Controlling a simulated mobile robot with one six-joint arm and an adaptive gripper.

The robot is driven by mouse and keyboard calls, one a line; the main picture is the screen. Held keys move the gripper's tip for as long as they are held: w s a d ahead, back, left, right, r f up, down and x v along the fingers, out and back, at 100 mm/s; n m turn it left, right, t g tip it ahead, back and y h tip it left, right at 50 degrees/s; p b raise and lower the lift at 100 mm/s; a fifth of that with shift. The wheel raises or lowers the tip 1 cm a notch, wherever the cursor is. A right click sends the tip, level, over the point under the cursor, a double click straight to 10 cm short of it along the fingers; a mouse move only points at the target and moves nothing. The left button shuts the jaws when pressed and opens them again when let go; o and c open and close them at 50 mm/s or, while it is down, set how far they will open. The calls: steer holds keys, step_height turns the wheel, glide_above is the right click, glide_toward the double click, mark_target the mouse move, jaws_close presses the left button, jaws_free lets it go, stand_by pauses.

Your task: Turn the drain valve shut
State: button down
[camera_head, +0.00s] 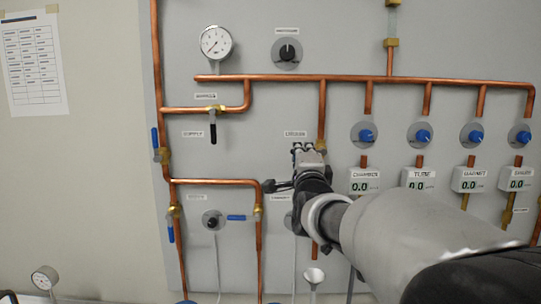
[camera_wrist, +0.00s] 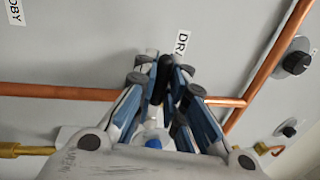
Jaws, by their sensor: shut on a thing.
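My gripper (camera_head: 309,155) is at the middle of the grey panel, at the pipe that drops from the upper copper line. In the wrist view my gripper's fingers (camera_wrist: 160,80) close around a dark handle (camera_wrist: 157,84), the drain valve's by its place beside a partly covered label starting "DR" (camera_wrist: 182,43). In the head view the brass valve body (camera_head: 320,146) shows just past my fingers. The handle is mostly hidden by my fingers, and its exact angle cannot be told.
Black supply handle (camera_head: 213,133) hangs down to the left. Blue knobs (camera_head: 366,135) and digital readouts (camera_head: 364,181) line the right. A copper pipe (camera_wrist: 70,92) crosses behind my fingers. A gauge (camera_head: 216,42) and a black knob (camera_head: 287,51) are higher up.

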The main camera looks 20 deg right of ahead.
steer(key=c, duration=1.6)
jaws_free()
steer(key=shift+c, duration=0.2)
steer(key=shift+s, duration=0.1)
steer(key=v, duration=1.2)
